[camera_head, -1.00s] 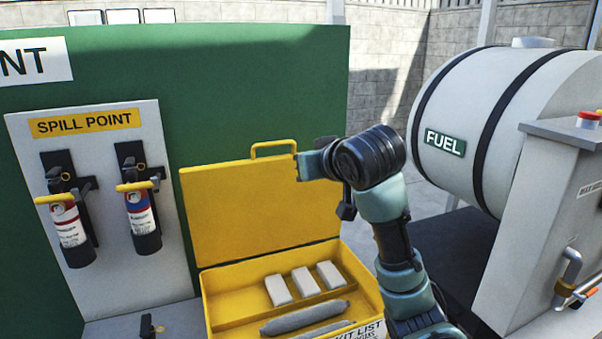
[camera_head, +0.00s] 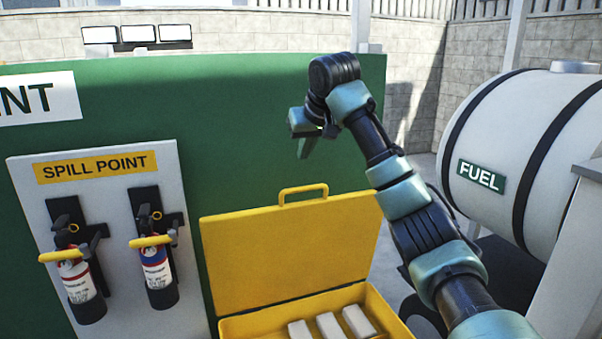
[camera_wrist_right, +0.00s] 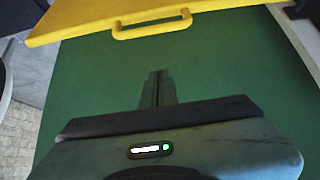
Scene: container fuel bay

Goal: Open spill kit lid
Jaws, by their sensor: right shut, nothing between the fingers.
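The yellow spill kit lid (camera_head: 290,250) stands upright, swung open at the back of the yellow box (camera_head: 262,322). Its handle (camera_head: 303,194) is on the top edge. Pale blocks show inside the box in the head view; the box front is cut off by the picture edge. My right gripper (camera_head: 303,148) is above the lid, apart from it, shut and empty. In the right wrist view the shut fingers (camera_wrist_right: 158,88) point toward the green panel, and the lid handle (camera_wrist_right: 152,24) is beyond them near the top. My left gripper is not in view.
A green wall panel (camera_head: 240,120) stands behind the lid. A white board with two fire extinguishers (camera_head: 157,268) is at the left. A white fuel tank (camera_head: 520,150) is at the right. Open air surrounds my right gripper above the lid.

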